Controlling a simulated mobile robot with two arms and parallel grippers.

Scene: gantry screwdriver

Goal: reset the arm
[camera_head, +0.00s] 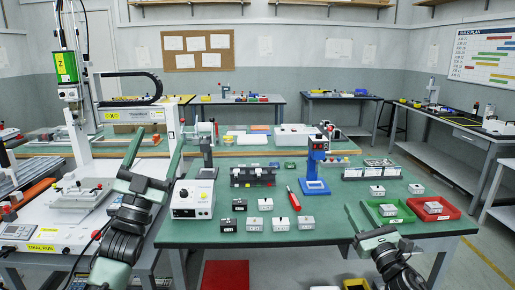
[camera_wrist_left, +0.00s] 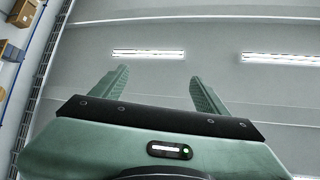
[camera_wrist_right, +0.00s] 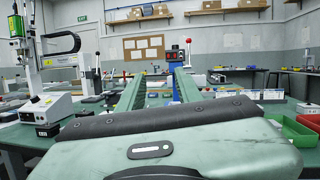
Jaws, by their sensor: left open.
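My left gripper (camera_head: 160,138) is raised at the left of the green bench (camera_head: 330,236), its fingers apart and pointing up. My right gripper (camera_head: 361,206) is at the bench's front right, beside the green tray (camera_head: 405,217). Its fingers point forward and are apart in the right wrist view (camera_wrist_right: 157,74), with nothing held.
A white gantry machine (camera_head: 82,130) stands at the left, near my left arm. A blue press (camera_head: 316,186), a white control box (camera_head: 193,199), a red-handled tool (camera_head: 294,199) and several small boxes are on the bench. A red tray (camera_head: 456,213) is at right.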

